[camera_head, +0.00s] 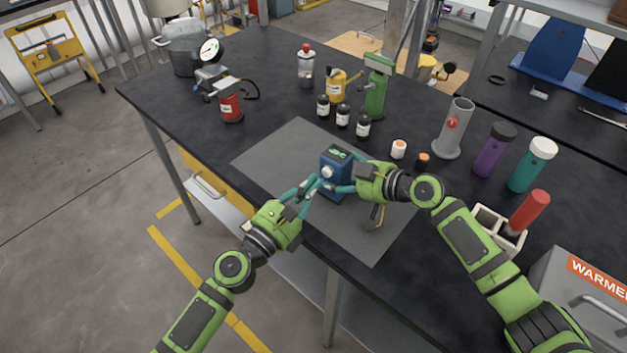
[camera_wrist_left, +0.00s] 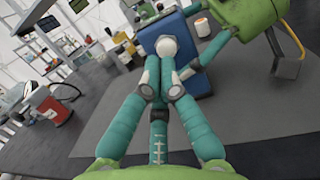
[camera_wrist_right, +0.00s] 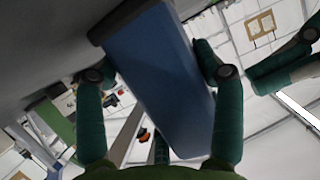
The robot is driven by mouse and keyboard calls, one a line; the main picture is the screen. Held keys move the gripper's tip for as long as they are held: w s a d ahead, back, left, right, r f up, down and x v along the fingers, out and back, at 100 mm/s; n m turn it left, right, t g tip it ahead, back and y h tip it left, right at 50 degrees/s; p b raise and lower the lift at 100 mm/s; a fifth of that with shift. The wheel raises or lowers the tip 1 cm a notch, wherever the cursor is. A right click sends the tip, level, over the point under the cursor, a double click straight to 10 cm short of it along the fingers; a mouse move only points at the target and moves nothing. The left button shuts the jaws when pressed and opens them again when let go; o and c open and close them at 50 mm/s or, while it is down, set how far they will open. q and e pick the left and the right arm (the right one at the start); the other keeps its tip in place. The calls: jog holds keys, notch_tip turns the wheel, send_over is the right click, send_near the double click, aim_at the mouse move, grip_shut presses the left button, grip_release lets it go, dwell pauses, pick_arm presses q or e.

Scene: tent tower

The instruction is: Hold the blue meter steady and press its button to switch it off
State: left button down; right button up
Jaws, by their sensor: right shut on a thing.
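The button also shows in the left wrist view (camera_wrist_left: 166,46). My right gripper (camera_head: 338,187) is shut on the meter from the right; in the right wrist view the meter's blue body (camera_wrist_right: 160,80) lies between its fingers. My left gripper (camera_head: 311,183) is shut and empty, its fingertips together right in front of the button. Whether they touch it I cannot tell.
The grey mat (camera_head: 270,156) lies on the dark table. Several dark bottles (camera_head: 343,117) and a green device (camera_head: 376,95) stand behind the meter. A red canister (camera_head: 231,107) stands at the left. The mat's left part is clear.

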aim_at(322, 172)
pick_arm(q)
jog(key=shift+w+d, duration=0.35)
jog(key=shift+w, duration=0.25)
pick_arm(e)
jog(key=shift+f, duration=0.1)
pick_arm(q)
jog(key=shift+x, duration=0.85)
jog(key=shift+w+d, duration=0.1)
jog(key=shift+w, duration=0.1)
pick_arm(e)
jog(key=shift+a, duration=0.1)
jog(key=shift+s+a, duration=0.1)
jog(key=shift+s, duration=0.05)
pick_arm(q)
jog(key=shift+s, duration=0.1)
pick_arm(e)
jog(key=shift+s+a, duration=0.1)
jog(key=shift+a, duration=0.05)
pick_arm(q)
jog(key=shift+s+a+f, duration=0.1)
jog(key=shift+s+a, duration=0.15)
jog(key=shift+a, duration=0.05)
pick_arm(e)
jog(key=shift+w+d, duration=0.2)
jog(key=shift+d, duration=0.15)
pick_arm(q)
jog(key=v, duration=1.3)
jog(key=shift+s, duration=0.25)
